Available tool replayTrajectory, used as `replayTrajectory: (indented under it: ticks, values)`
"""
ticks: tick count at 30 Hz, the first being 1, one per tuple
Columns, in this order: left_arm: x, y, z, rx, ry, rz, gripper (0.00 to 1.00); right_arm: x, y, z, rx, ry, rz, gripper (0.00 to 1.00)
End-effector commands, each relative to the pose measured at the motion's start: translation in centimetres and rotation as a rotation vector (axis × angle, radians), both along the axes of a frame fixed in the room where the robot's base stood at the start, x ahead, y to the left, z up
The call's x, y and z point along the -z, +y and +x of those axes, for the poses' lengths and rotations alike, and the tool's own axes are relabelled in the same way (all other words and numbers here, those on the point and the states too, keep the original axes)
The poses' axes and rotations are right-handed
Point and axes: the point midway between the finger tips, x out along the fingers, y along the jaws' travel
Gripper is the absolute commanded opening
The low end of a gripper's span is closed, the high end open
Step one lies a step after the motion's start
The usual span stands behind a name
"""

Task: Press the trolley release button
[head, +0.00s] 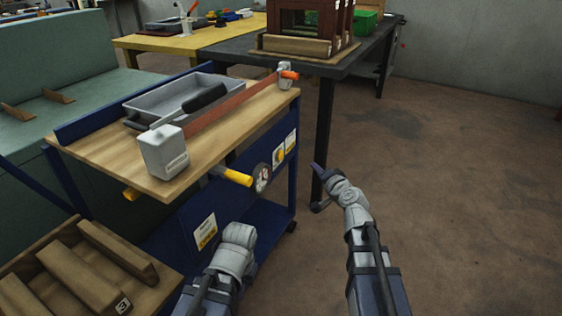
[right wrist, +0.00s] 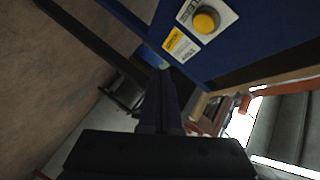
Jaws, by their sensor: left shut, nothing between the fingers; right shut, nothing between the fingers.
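The trolley (head: 238,112) has a wooden top on a blue frame. On its blue side panel is a yellow round button (head: 279,156) on a white plate, right of a gauge. The button (right wrist: 206,19) is also at the top of the right wrist view, beside a yellow label. My right gripper (head: 318,168) is shut and empty, right of the button and apart from it; its fingers (right wrist: 160,85) point away from the wrist camera. My left gripper (head: 238,238) is low in front of the trolley, its fingertips largely hidden by its wrist.
On the trolley top are a grey tray (head: 160,98), a white block (head: 163,152) and a red bar (head: 230,106). A yellow-ended handle (head: 236,177) sticks out towards me. A dark table (head: 345,65) stands behind. The floor (head: 450,190) at right is clear.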

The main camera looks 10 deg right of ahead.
Motion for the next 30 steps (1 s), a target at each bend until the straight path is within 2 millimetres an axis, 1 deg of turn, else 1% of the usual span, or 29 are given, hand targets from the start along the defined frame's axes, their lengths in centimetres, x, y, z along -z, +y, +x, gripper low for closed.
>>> replayTrajectory:
  ticks: [7,11,14,24,30]
  values:
    - [-0.1,0.0,0.0,0.000,0.000,0.000,0.00,-0.1,0.1,0.0,-0.001,0.000,-0.001,0.00]
    - [-0.1,0.0,0.0,0.000,0.000,0.000,0.00,0.0,0.5,0.4,-0.003,0.001,-0.002,0.00]
    - [-0.1,0.0,0.0,0.000,0.000,0.000,0.00,0.0,1.3,1.0,-0.003,0.001,-0.003,0.00]
    - [-0.1,0.0,0.0,0.000,0.000,0.000,0.00,0.0,5.2,3.5,-0.005,0.001,-0.002,0.00]
    - [-0.1,0.0,0.0,0.000,0.000,0.000,0.00,0.0,6.7,4.5,-0.003,0.002,-0.003,0.00]
